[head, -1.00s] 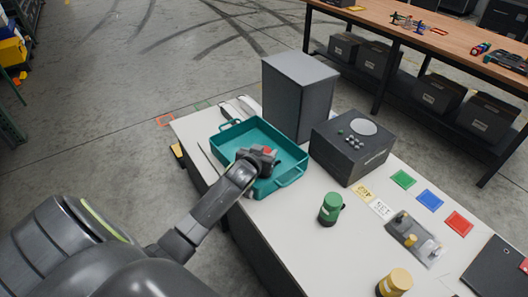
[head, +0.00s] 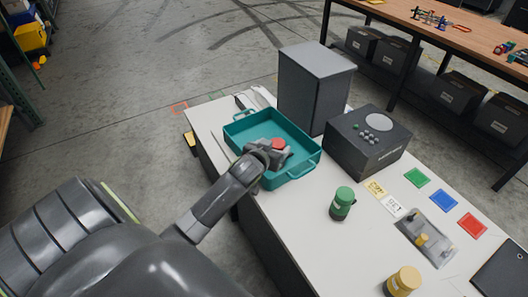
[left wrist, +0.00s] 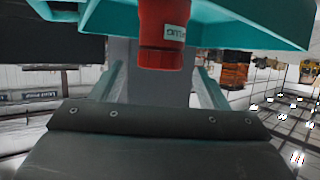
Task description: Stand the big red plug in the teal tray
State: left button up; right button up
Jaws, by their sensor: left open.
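The teal tray (head: 303,172) sits on the white table. The red plug (head: 278,143) shows in the head view as a small red top within the tray's outline, just beyond my left gripper (head: 277,155). The gripper hides its lower part. In the left wrist view the red plug (left wrist: 162,28) has a white label and stands in front of the tray's teal wall (left wrist: 240,28). My left gripper's fingers (left wrist: 160,88) are apart, one on each side, with a gap to the plug. Whether its base touches the tray floor is hidden. My right gripper is not in view.
A tall grey box (head: 315,85) and a dark box with a round disc (head: 368,140) stand behind the tray. A green plug (head: 342,204) and a yellow plug (head: 402,281) stand to the right. Coloured squares lie farther right.

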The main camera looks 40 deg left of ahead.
pick_arm(q)
jog(key=v, duration=0.8)
jog(key=shift+b, duration=0.35)
